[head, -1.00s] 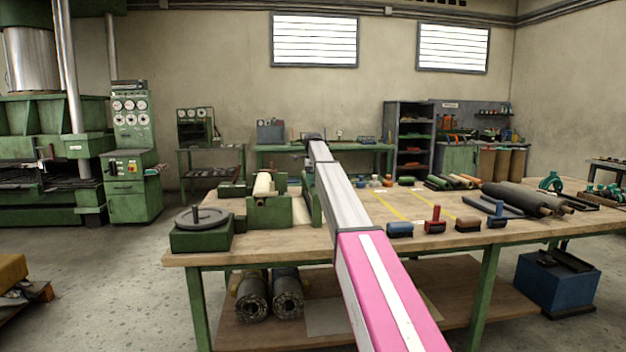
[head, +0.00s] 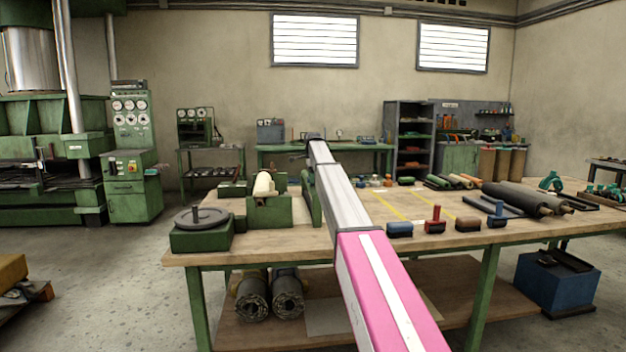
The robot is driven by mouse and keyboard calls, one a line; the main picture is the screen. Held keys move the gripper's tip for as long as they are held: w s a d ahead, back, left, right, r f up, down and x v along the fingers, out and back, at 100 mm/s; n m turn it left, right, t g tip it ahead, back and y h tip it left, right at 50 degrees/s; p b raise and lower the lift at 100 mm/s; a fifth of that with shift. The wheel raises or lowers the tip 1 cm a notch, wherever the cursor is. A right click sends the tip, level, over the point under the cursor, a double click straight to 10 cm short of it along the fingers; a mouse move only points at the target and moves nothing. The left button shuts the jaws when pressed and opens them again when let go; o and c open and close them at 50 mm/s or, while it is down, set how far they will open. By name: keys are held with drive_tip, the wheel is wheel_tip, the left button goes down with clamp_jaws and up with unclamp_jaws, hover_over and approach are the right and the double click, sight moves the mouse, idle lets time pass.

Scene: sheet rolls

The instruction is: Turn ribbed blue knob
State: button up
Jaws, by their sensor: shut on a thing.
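My arm reaches away over the workbench, and my gripper (head: 299,155) is at its far end, small, dark and mostly hidden by the arm. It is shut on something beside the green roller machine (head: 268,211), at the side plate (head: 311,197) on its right. The ribbed blue knob itself cannot be made out; the hold on it is hidden behind my arm. The machine carries a pale roll (head: 263,184). A grey handwheel on a green block (head: 201,238) stands at the bench's front left.
The wooden workbench (head: 350,250) holds blue and red hand tools (head: 434,225) at front right and dark rollers (head: 517,198) farther right. Yellow lines mark a mostly bare middle. A green press (head: 50,190) and gauge cabinet (head: 131,180) stand at left.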

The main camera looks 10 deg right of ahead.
drive_tip(key=n, duration=0.4)
drive_tip(key=shift+n, duration=0.3)
drive_tip(key=n, duration=0.3)
drive_tip(key=shift+n, duration=0.4)
drive_tip(key=n, duration=1.2)
drive_tip(key=shift+n, duration=0.3)
drive_tip(key=n, duration=0.3)
drive_tip(key=shift+n, duration=0.4)
drive_tip(key=n, duration=1.1)
drive_tip(key=shift+n, duration=0.3)
drive_tip(key=n, duration=0.4)
drive_tip(key=shift+n, duration=0.3)
drive_tip(key=n, duration=0.4)
drive_tip(key=shift+n, duration=2.2)
